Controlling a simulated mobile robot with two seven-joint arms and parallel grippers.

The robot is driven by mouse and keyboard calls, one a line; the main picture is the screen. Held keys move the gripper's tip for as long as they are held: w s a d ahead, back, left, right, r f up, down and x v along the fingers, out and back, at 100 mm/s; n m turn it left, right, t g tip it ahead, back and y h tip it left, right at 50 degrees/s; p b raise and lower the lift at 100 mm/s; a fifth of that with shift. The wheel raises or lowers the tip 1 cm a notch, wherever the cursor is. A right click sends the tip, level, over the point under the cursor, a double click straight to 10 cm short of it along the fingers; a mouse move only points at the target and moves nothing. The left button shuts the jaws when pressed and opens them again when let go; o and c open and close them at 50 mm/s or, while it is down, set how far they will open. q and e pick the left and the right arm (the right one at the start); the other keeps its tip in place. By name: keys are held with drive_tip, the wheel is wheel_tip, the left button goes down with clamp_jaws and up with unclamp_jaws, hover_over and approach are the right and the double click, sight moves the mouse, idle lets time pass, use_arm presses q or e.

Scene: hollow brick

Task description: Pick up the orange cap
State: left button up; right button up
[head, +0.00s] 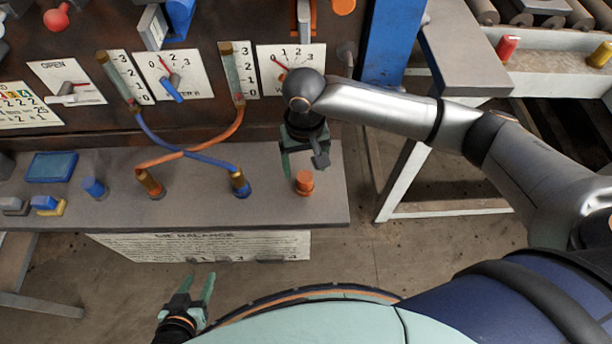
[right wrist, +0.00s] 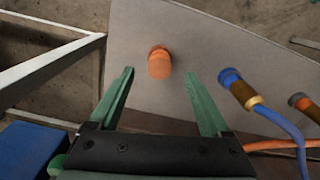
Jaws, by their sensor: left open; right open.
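The orange cap (head: 304,182) stands on the grey shelf (head: 270,209) near its right end. In the right wrist view the orange cap (right wrist: 159,63) stands ahead of the fingertips, between their lines, slightly left of the middle. My right gripper (head: 305,172) is open and empty above the shelf, just behind and above the cap in the head view. Its two green fingers (right wrist: 160,72) show apart in the right wrist view, and neither is seen touching the cap. My left gripper (head: 200,280) is open and empty in front of the shelf, low in the head view.
A blue-topped fitting (head: 240,184) with a blue hose stands left of the cap, with an orange-hosed fitting (head: 150,184) further left. A blue cap (head: 94,187) stands further along. The gauge panel (head: 200,75) rises behind. The shelf's right edge is near the cap.

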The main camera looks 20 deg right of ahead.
sight(305, 177)
wheel_tip(305, 177, down, 6)
drive_tip(key=shift+w+r, duration=0.15)
drive_tip(key=shift+r, duration=0.1)
clamp_jaws()
idle(0.6)
